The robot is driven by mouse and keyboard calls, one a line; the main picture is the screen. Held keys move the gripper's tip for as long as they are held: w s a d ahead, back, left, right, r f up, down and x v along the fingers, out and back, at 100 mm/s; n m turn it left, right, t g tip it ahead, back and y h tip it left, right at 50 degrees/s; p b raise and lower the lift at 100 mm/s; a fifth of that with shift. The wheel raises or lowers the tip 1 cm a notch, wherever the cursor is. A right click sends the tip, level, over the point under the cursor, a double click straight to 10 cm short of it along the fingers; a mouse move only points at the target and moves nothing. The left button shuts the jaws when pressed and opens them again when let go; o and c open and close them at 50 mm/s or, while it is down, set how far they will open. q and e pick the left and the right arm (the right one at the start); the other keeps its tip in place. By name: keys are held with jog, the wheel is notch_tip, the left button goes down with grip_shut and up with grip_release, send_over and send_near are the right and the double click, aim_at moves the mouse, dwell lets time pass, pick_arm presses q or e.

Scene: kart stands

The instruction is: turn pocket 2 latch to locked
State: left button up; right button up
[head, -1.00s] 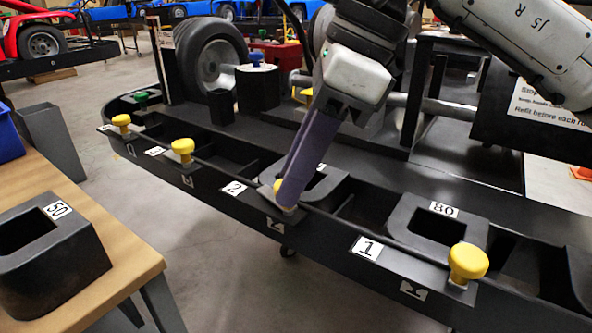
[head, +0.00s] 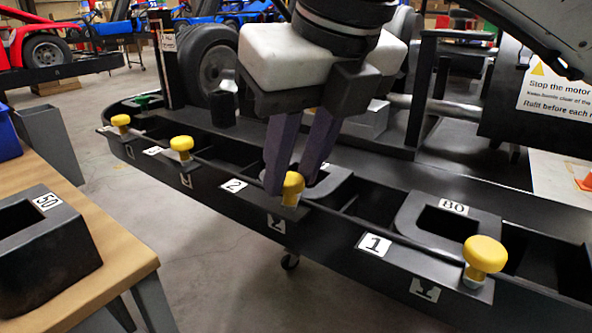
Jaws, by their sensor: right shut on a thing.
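The pocket 2 latch has a yellow knob (head: 292,184) on the black rail, right of the white "2" label (head: 234,186). My right gripper (head: 289,182) comes down from above with its two purple-grey fingers on either side of this knob, shut on it. The fingers hide part of the knob, and I cannot tell the latch's exact angle. A black block (head: 335,187) sits in the pocket behind the knob, partly hidden by the fingers. My left gripper is not in view.
The pocket 1 knob (head: 484,254) stands at right, by a black block labelled 80 (head: 408,220). Other yellow knobs (head: 181,144) line the rail at left. A wooden table (head: 110,262) with a block labelled 50 (head: 72,228) is at lower left. Floor between is clear.

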jog(key=m+h, duration=0.1)
jog(key=m, duration=0.2)
jog(key=shift+s+a+b, duration=0.1)
jog(key=shift+a+b, duration=0.05)
jog(key=shift+b, duration=0.25)
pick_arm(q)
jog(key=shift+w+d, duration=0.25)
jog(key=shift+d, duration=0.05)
pick_arm(e)
jog(key=shift+m+h, duration=0.4)
jog(key=shift+m, duration=0.4)
jog(key=o, duration=1)
pick_arm(q)
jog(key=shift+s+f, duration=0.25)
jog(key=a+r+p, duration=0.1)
jog(key=p, duration=0.1)
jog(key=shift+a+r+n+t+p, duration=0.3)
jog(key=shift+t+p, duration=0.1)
pick_arm(e)
jog(key=v, duration=1)
jog(key=shift+s, duration=0.25)
